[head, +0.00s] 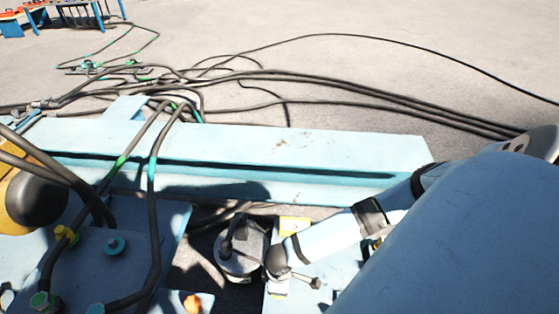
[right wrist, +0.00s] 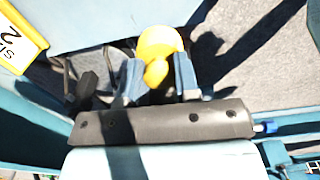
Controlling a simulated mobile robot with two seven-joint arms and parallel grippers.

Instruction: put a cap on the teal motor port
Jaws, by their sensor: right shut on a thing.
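A teal ring-shaped fitting (head: 115,246) stands on the blue plate at the lower left of the head view, with no cap seen on it. A second teal fitting (head: 97,309) shows at the bottom edge, beside a cable end. My right gripper (right wrist: 158,85) shows in the right wrist view, its blue fingers shut on a rounded yellow cap (right wrist: 158,45). The cap is held above the ground, away from the teal fittings. In the head view my right arm hides most of that gripper. My left gripper is not in view.
A light blue beam (head: 270,150) crosses the middle. Black cables (head: 154,200) with green and teal bands drape over it at the left. A yellow fitting (head: 67,236), a green one (head: 40,302) and an orange one (head: 193,304) are nearby. A yellow label (head: 295,225) is near my arm.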

